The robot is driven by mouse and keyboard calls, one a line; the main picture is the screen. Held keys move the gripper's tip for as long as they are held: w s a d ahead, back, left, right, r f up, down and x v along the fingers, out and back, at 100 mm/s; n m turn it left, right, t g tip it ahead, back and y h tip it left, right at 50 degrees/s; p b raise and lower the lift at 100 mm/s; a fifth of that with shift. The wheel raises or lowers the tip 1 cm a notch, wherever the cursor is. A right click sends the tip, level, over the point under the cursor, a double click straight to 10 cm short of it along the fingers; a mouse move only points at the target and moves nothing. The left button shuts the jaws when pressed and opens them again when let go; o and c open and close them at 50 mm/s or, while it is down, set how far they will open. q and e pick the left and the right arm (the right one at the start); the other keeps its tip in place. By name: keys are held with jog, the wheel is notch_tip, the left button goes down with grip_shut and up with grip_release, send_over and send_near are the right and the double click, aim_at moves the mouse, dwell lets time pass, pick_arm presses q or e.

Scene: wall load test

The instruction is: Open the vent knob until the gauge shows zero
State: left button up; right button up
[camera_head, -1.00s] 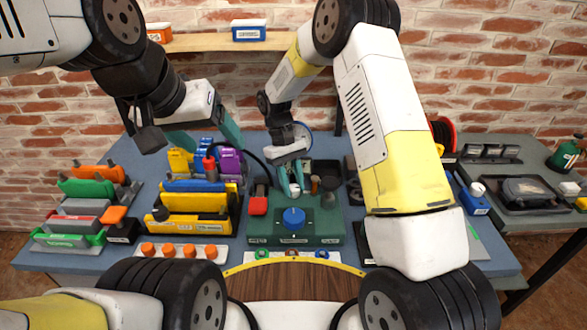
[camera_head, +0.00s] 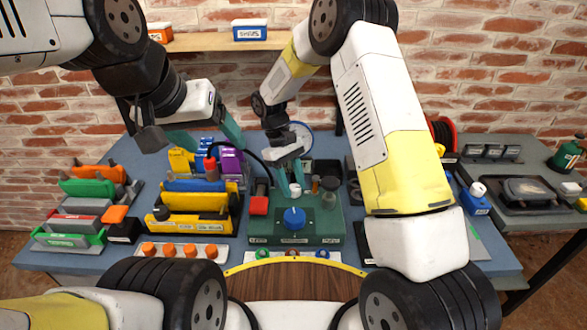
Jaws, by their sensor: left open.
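A green unit (camera_head: 325,226) stands at the middle of the table. A blue knob (camera_head: 294,218) sits on its front, and a small white knob (camera_head: 295,189) sits behind it. I cannot read which is the vent knob. A round, blue-rimmed white dial (camera_head: 299,138), perhaps the gauge, is partly hidden behind my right wrist; its reading is not visible. My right gripper (camera_head: 291,186) points down at the white knob, its fingers apart around or just behind it. I cannot tell whether they grip it. My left gripper (camera_head: 206,138) is open and empty above the coloured blocks at the left.
A white strip with orange knobs (camera_head: 180,251) lies in front. A red reel (camera_head: 443,134) stands at the back right.

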jog(key=shift+o, duration=0.5)
jog(key=v, duration=0.7)
jog(key=shift+r, duration=0.35)
jog(key=shift+w+a, duration=0.1)
jog(key=shift+w, duration=0.05)
